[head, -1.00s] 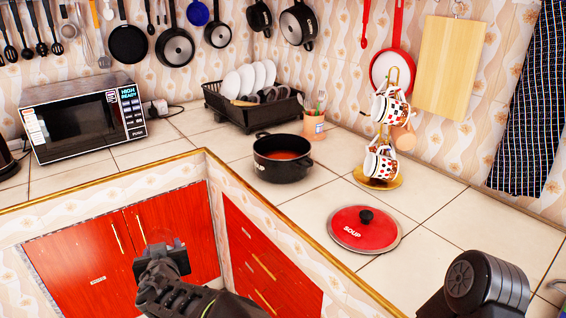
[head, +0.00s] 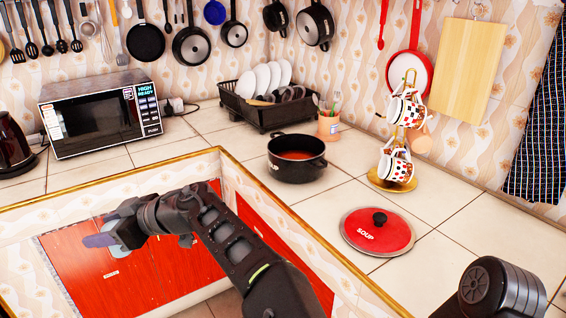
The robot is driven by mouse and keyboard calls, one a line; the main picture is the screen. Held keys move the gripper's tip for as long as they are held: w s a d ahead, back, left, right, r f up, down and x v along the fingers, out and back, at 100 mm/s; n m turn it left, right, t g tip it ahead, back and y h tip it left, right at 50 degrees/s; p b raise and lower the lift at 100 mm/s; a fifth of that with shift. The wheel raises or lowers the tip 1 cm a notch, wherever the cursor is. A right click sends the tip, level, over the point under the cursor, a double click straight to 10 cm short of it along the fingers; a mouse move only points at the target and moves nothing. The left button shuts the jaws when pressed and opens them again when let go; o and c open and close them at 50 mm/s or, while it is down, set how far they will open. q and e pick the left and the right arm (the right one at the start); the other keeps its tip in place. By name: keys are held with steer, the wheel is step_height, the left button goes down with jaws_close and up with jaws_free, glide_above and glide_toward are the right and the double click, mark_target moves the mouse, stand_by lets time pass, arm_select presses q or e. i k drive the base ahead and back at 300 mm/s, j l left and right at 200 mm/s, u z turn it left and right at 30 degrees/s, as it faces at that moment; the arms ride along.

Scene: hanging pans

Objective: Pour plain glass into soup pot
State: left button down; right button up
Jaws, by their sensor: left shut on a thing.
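The black soup pot (head: 296,168) stands open on the tiled counter, with orange-red soup inside. Its red lid marked SOUP (head: 377,231) lies on the counter in front and to the right of the pot. My left gripper (head: 112,237) is at the left, in front of the red cabinet doors and away from the pot. It is shut on a see-through, bluish glass (head: 100,241), which is small and hard to make out; its contents cannot be told. A dark part of my right arm shows at the lower right; its gripper is out of view.
A mug rack (head: 392,180) with patterned mugs stands right of the pot. A dish rack (head: 260,105) and a utensil cup (head: 329,126) are behind it. A microwave (head: 100,112) and a kettle (head: 12,145) stand at the left. The counter's gold edge (head: 262,194) runs before the pot.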

mark_target(296, 158)
steer(key=i+j+z, duration=0.25)
steer(key=j+z, duration=0.25)
steer(key=i+j+z, duration=0.15)
steer(key=j+z, duration=0.3)
steer(key=i+j+z, duration=0.1)
steer(key=j+z, duration=0.85)
steer(key=j, duration=0.25)
steer(key=k+j+z, duration=0.2)
steer(key=j+z, duration=0.3)
